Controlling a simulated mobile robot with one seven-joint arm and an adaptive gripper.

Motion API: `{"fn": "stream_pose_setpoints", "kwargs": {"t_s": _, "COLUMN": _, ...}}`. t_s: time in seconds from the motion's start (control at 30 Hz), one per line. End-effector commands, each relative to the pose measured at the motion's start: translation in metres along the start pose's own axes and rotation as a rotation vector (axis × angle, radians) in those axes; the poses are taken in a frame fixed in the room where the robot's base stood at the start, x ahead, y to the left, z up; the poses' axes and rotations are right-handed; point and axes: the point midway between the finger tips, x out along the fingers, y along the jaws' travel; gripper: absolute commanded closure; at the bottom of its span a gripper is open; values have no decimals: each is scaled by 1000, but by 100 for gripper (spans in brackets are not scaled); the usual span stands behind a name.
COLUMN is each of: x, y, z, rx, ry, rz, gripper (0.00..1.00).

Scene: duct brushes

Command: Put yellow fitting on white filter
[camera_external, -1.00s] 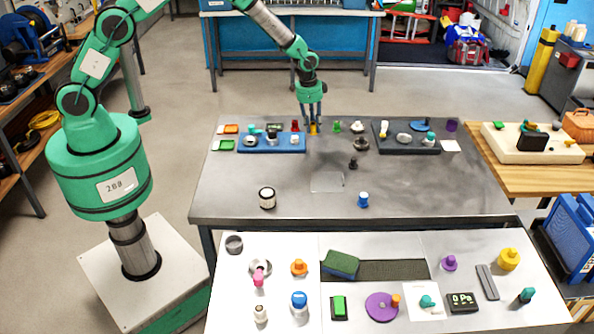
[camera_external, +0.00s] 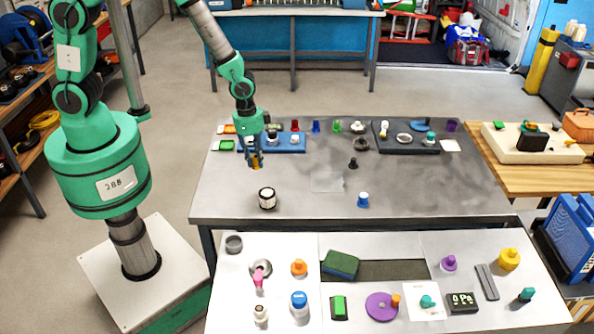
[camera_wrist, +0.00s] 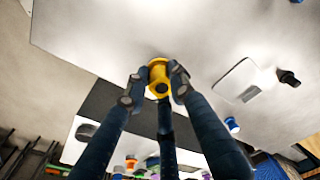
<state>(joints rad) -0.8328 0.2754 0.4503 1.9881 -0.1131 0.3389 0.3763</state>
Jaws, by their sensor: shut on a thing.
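My gripper (camera_external: 255,162) is shut on the yellow fitting (camera_external: 257,166) and holds it over the left part of the grey table. In the wrist view the yellow fitting (camera_wrist: 159,78), a flanged piece with a round opening, sits between my fingertips (camera_wrist: 157,84). A white cylinder with a dark band, which looks like the white filter (camera_external: 267,198), stands upright on the grey table. It is just below and slightly right of the gripper in the external view, apart from the fitting. I cannot make it out in the wrist view; my fingers may hide it.
A blue tray (camera_external: 290,146) with small parts lies behind the gripper. A blue fitting (camera_external: 362,200) and a black piece (camera_external: 352,163) stand to the right. A white front table (camera_external: 225,290) holds many parts. The grey table's middle is mostly clear.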

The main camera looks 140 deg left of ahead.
Motion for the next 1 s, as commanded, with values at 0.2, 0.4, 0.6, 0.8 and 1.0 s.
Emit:
{"fn": "stream_pose_setpoints", "kwargs": {"t_s": 0.2, "x": -5, "y": 46, "z": 51, "rx": 41, "ry": -6, "rz": 3, "gripper": 100}}
{"fn": "stream_pose_setpoints", "kwargs": {"t_s": 0.4, "x": -7, "y": 70, "z": 86, "rx": 67, "ry": -9, "rz": 4, "gripper": 100}}
{"fn": "stream_pose_setpoints", "kwargs": {"t_s": 0.6, "x": -8, "y": 81, "z": 103, "rx": 79, "ry": -11, "rz": 4, "gripper": 100}}
{"fn": "stream_pose_setpoints", "kwargs": {"t_s": 0.8, "x": -8, "y": 82, "z": 105, "rx": 80, "ry": -11, "rz": 4, "gripper": 100}}
{"fn": "stream_pose_setpoints", "kwargs": {"t_s": 1.0, "x": -8, "y": 82, "z": 104, "rx": 80, "ry": -11, "rz": 4, "gripper": 100}}
